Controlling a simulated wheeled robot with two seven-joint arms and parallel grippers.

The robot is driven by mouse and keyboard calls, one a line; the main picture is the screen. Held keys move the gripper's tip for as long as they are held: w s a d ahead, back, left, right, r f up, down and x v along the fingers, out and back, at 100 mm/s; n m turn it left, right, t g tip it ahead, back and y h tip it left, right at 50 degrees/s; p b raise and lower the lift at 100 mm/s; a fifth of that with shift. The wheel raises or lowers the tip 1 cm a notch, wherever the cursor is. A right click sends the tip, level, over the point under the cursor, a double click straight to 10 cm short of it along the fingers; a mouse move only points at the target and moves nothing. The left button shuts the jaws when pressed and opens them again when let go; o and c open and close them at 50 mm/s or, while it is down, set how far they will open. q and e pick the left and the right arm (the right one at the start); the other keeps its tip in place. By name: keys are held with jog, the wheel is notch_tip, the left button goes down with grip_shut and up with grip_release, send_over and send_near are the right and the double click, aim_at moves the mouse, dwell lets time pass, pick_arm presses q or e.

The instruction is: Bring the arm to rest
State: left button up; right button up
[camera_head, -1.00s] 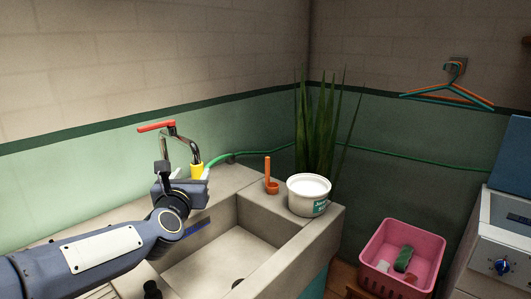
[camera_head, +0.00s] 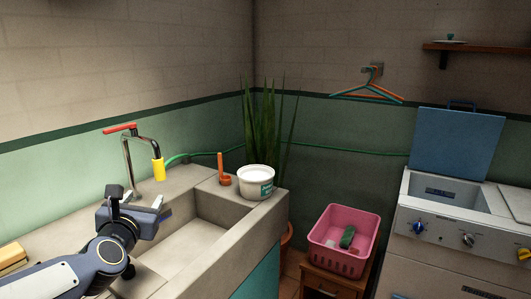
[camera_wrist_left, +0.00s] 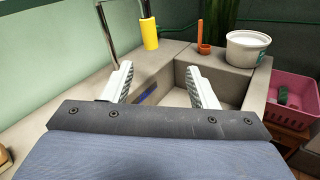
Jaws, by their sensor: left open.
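My left gripper (camera_head: 138,198) is at the left edge of the concrete sink (camera_head: 275,204), short of the faucet. In the left wrist view its two pale fingers (camera_wrist_left: 160,88) stand apart with nothing between them. The faucet (camera_head: 128,160) has a red lever and a yellow sleeve on its spout, and stands behind the gripper, apart from it. My right gripper is not in view.
A white tub (camera_head: 256,182) and an orange ladle (camera_head: 224,170) stand on the sink's back corner. A pink basket (camera_head: 343,240) sits on a small wooden stand at right. An open washing machine (camera_head: 450,225) is further right. The sink basin looks empty.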

pick_arm(q)
jog(key=s+d+f+m+g+h, duration=0.2)
jog(key=s+f+m+g, duration=0.3)
jog(key=s+m, duration=0.6)
jog(key=s+d+f+m+g+h, duration=0.2)
jog(key=s+d+f+m+g, duration=0.1)
jog(key=s+f+m, duration=0.65)
jog(key=s+d+f+m+g+h, duration=0.15)
jog(key=s+f+m+g, duration=0.3)
jog(key=s+m, duration=0.8)
notch_tip(320, 180, up, 16)
jog(key=w+p, duration=0.1)
jog(key=p, duration=1.5)
jog(key=shift+d+r+t, duration=0.15)
jog(key=shift+r+t, duration=0.05)
jog(key=shift+t, duration=0.15)
